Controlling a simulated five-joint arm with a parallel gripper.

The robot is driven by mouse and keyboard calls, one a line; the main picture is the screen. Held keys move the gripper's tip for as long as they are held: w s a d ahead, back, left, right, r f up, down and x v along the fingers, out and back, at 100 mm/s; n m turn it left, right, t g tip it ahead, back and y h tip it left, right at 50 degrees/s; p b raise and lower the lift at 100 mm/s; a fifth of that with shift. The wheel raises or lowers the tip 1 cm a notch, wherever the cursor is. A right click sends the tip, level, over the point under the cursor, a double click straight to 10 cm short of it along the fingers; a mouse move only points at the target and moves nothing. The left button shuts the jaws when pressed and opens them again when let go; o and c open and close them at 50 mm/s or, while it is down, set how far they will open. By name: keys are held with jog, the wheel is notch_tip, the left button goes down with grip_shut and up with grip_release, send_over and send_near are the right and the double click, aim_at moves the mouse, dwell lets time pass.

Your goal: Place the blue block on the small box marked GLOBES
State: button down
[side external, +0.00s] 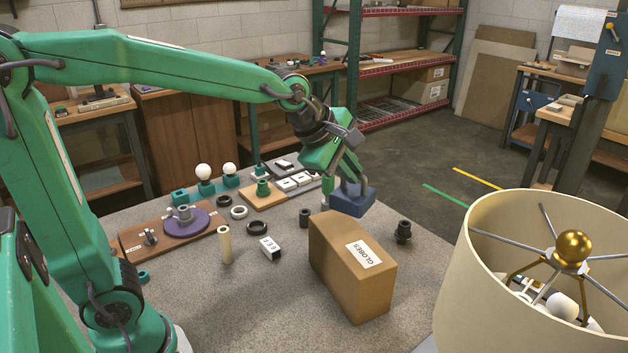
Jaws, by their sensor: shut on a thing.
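The blue block (350,205) is at the far edge of the grey table, behind the box as seen here. My gripper (344,180) points down and is shut on the blue block at its top. Whether the block's underside touches the table or hangs above it I cannot tell. The brown cardboard box marked GLOBES (338,285) stands on the table nearer the camera, its white label on the sloping-looking top face. The top of the box is bare. The block is apart from the box top, beyond its far end.
A large cream lampshade (465,295) with a brass ball stands at the right front. A dark fitting (403,232) is right of the box. A cream tube (225,245), a small labelled block (270,248) and dark rings lie left of it. Boards with lamp parts fill the back left.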

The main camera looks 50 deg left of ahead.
aim_at(347, 206)
jog(key=shift+w+f, duration=0.1)
jog(key=shift+f, duration=1.75)
jog(key=shift+f, duration=2)
jog(key=shift+f, duration=0.1)
jog(key=c, duration=1.8)
grip_release()
jog(key=shift+f, duration=0.2)
jog(key=shift+c, duration=0.2)
jog(key=o, duration=0.3)
jog(key=shift+o, duration=0.2)
jog(key=shift+r, duration=0.15)
